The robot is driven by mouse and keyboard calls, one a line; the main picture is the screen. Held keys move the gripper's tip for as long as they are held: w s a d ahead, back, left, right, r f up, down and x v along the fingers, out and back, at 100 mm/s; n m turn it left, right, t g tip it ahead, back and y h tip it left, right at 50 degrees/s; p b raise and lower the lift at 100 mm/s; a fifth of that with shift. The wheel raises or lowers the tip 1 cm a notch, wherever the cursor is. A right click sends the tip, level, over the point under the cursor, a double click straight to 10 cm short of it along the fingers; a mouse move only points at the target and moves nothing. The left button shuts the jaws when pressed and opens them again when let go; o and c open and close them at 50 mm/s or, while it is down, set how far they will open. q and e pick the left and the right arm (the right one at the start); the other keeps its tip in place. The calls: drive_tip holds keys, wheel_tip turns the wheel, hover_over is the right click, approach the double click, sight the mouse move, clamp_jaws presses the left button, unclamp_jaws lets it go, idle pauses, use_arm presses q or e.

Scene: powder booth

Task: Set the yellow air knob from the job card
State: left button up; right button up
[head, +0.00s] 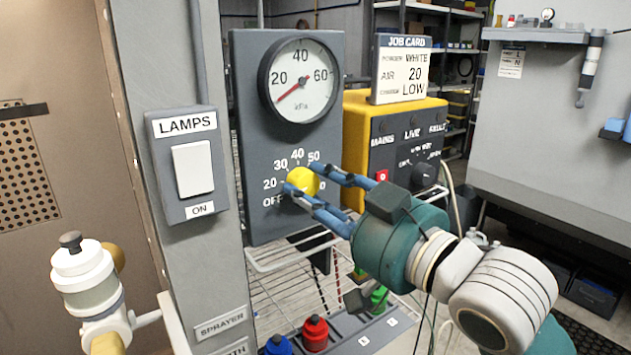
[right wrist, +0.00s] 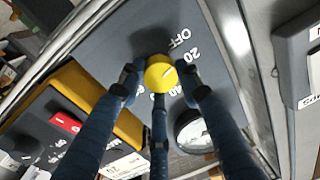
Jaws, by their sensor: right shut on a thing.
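The yellow air knob (head: 302,181) sits on a grey panel (head: 256,150) with a dial reading OFF, 20, 30, 40, 50 and on. My right gripper (head: 301,188) is shut on the knob, its blue fingers around it; it also shows in the right wrist view (right wrist: 160,80). There, a white mark on the knob (right wrist: 157,73) points roughly toward 20. The kPa gauge (head: 300,80) above has its red needle at lower left, below 20. The job card (head: 402,68) reads powder WHITE, air 20 and LOW on its last line. My left gripper is not in view.
A yellow and dark control box (head: 354,135) stands right of the panel, near my right arm. A LAMPS switch (head: 193,168) is on the post at left. A white sprayer-like device (head: 83,267) is at lower left.

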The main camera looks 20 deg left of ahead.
drive_tip(key=shift+f+m+p, duration=0.2)
drive_tip(key=shift+m+p, duration=1.3)
drive_tip(key=shift+m, duration=0.8)
drive_tip(key=shift+a+f, duration=0.1)
drive_tip(key=o, duration=1.2)
drive_tip(key=shift+c, duration=0.2)
drive_tip(key=v, duration=0.7)
drive_tip(key=shift+s+d, duration=0.2)
